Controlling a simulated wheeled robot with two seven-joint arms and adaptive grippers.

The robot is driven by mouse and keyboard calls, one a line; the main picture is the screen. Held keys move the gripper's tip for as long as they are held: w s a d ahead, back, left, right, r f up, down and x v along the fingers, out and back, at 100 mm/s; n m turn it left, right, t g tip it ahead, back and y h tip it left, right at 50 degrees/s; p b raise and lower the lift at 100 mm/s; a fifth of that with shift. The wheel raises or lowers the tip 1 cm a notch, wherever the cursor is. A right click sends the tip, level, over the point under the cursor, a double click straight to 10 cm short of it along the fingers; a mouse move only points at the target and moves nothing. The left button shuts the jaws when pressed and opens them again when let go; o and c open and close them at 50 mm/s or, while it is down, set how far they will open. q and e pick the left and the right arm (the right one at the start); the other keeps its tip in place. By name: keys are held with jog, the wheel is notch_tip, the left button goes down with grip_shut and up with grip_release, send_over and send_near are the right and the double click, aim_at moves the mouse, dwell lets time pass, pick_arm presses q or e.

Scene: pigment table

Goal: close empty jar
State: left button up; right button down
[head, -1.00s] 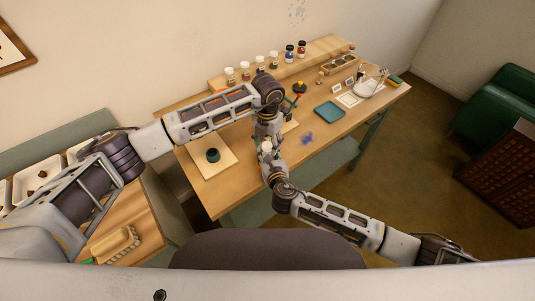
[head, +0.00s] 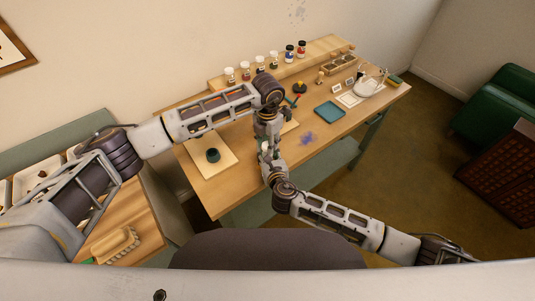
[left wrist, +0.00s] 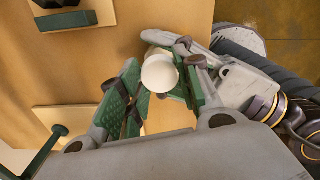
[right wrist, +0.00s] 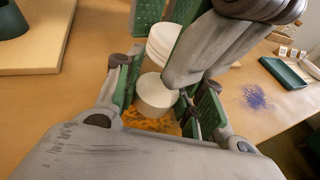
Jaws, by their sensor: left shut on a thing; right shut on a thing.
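My left gripper (left wrist: 152,92) reaches down from above and is shut on a white round lid (left wrist: 160,72). In the right wrist view the ribbed lid (right wrist: 163,42) sits between green finger pads. My right gripper (right wrist: 162,95) is shut on the jar, low between its fingers. In the head view both grippers meet over the table's front part, and the fingers hide most of the jar.
A pale board (head: 200,165) with a dark cup (head: 213,155) lies left of the grippers. Several capped pigment jars (head: 260,62) stand on the raised back shelf. A teal tray (head: 329,109) and a blue powder patch (head: 308,138) are to the right. Bare table (head: 235,192) lies in front.

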pick_arm(q)
jog(key=o, duration=1.2)
jog(key=shift+r, duration=0.15)
notch_tip(320, 180, up, 12)
pick_arm(e)
jog(key=c, duration=0.8)
grip_release()
pick_arm(q)
jog(key=shift+f, duration=0.2)
pick_arm(e)
jog(key=shift+s, duration=0.1)
jog(key=v, duration=1.2)
